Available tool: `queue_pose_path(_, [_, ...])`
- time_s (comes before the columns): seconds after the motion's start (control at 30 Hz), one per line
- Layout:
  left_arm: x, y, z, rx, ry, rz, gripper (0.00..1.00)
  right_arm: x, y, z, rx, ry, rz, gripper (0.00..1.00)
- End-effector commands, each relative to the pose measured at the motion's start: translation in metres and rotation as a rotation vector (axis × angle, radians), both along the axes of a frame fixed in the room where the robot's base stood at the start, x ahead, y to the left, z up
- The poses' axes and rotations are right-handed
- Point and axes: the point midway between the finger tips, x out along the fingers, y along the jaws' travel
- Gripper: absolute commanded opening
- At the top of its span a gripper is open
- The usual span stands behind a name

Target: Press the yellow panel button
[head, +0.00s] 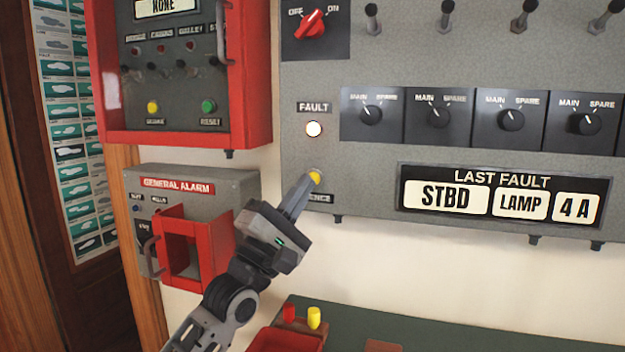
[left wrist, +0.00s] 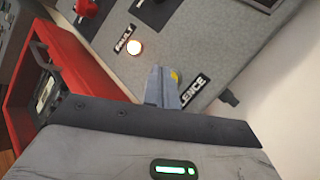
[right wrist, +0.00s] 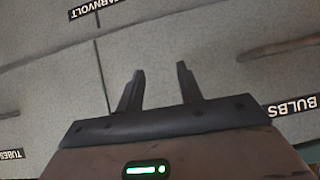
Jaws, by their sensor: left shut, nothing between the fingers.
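The yellow panel button (head: 315,177) sits on the grey panel (head: 380,160), below the lit FAULT lamp (head: 314,129). My left gripper (head: 306,182) is shut and empty, its fingertips at the button's left edge. I cannot tell whether they touch it.
A red-framed box (head: 180,135) with another yellow button (head: 152,107) and a green button (head: 208,106) is at the upper left. A GENERAL ALARM box (head: 185,175) with a red guard (head: 190,245) stands left of my left gripper. The LAST FAULT display (head: 503,195) is to the right.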

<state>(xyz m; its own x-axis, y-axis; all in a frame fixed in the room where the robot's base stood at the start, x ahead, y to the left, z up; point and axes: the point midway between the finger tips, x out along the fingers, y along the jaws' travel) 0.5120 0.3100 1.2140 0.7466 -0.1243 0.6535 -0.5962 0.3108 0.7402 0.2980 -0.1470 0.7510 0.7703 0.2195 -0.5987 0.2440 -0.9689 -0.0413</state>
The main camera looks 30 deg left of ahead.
Motion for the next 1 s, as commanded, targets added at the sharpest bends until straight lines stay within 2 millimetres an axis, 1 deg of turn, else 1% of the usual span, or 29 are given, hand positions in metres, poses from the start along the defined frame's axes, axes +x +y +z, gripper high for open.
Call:
queue_pose_path(0.5, [0.0002,0.0001,0.0001,0.000,0.000,0.000,0.00,0.0027,-0.0002,0.0015,-0.001,-0.006,0.000,0.36])
queue_pose_path(0.8, [0.0081,0.0020,0.0000,0.001,0.000,0.001,0.00,0.0024,-0.0011,0.0008,-0.005,-0.006,0.003,0.36])
queue_pose_path(1.0, [0.0083,0.0020,0.0001,0.000,0.000,0.000,0.00,0.0021,-0.0016,0.0007,-0.007,-0.006,0.004,0.36])
